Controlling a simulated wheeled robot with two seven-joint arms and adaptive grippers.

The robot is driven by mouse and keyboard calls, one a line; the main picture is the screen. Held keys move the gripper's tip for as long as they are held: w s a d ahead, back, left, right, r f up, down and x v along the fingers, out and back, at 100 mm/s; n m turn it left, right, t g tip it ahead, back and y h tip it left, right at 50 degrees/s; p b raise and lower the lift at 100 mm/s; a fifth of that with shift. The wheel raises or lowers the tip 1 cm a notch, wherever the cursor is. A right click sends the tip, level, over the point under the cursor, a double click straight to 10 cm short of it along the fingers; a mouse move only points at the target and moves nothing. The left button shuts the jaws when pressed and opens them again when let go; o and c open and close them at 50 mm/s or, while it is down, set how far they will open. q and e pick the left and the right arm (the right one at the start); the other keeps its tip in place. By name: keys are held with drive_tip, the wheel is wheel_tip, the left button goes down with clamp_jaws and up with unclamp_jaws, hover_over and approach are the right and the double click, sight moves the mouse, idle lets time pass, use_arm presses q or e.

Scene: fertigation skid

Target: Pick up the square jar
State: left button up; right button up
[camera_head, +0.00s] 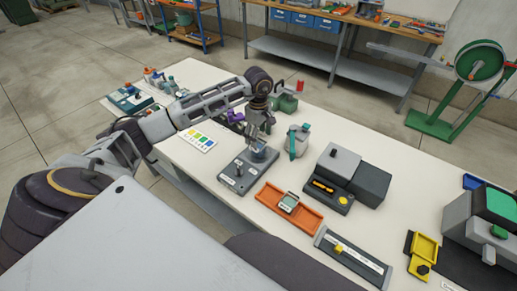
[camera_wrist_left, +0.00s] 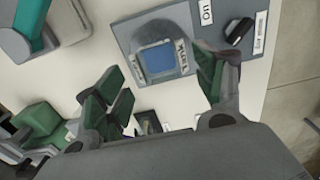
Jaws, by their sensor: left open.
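The square jar looks to be the small blue-topped, square-sided piece (camera_head: 258,152) in a grey holder on the grey instrument (camera_head: 240,175). Its blue square face (camera_wrist_left: 158,60) shows from above in the left wrist view. My left gripper (camera_head: 262,132) points down just above it and partly hides it in the head view. In the left wrist view the two green-padded fingers (camera_wrist_left: 163,75) are spread apart, with the blue face seen between and beyond them. I cannot tell whether they touch it. My right gripper is not in view.
A grey bottle with a teal strip (camera_head: 298,141) stands right of the gripper. A dark grey boxy device (camera_head: 350,178), an orange tray (camera_head: 289,208) and a slide gauge (camera_head: 352,258) lie further right and nearer. A colour chart card (camera_head: 196,140) lies left. White tabletop shows between them.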

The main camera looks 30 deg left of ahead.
sight(259, 141)
use_arm(q)
drive_tip(key=shift+f, duration=1.55)
wheel_tip(259, 141, down, 3)
drive_tip(key=shift+f+p, duration=0.15)
drive_tip(key=shift+p, duration=0.3)
drive_tip(key=shift+f, duration=0.25)
drive_tip(key=c, duration=0.7)
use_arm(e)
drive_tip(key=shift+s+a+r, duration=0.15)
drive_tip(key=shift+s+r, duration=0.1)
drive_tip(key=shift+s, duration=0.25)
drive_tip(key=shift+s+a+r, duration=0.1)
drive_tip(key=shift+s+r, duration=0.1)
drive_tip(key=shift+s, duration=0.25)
